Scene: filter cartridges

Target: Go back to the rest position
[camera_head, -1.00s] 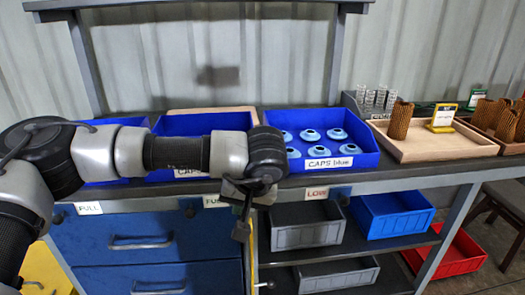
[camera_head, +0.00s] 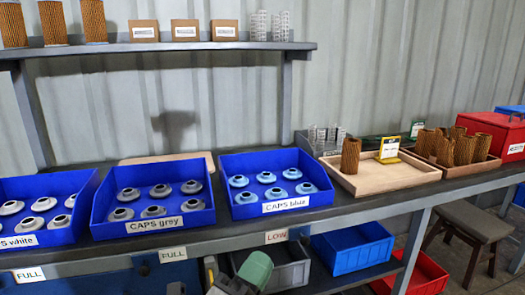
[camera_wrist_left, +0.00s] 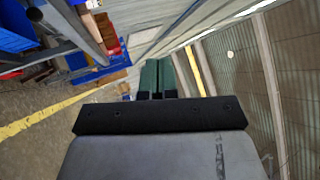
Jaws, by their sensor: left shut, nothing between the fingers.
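My left gripper (camera_head: 256,268) shows at the bottom edge of the head view, in front of the bench, with its green fingers visible and its arm cut off below. In the left wrist view its green fingers (camera_wrist_left: 157,76) lie side by side, shut, with nothing between them. The gripper is apart from the bins and the bench top. My right gripper is in neither view.
Blue bins of white caps (camera_head: 59,237), grey caps (camera_head: 108,229) and blue caps (camera_head: 243,210) stand on the bench (camera_head: 345,212). A wooden tray (camera_head: 411,178) with a brown cartridge (camera_head: 350,155) stands to their right. A shelf (camera_head: 160,46) runs above. A stool (camera_head: 480,222) stands at right.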

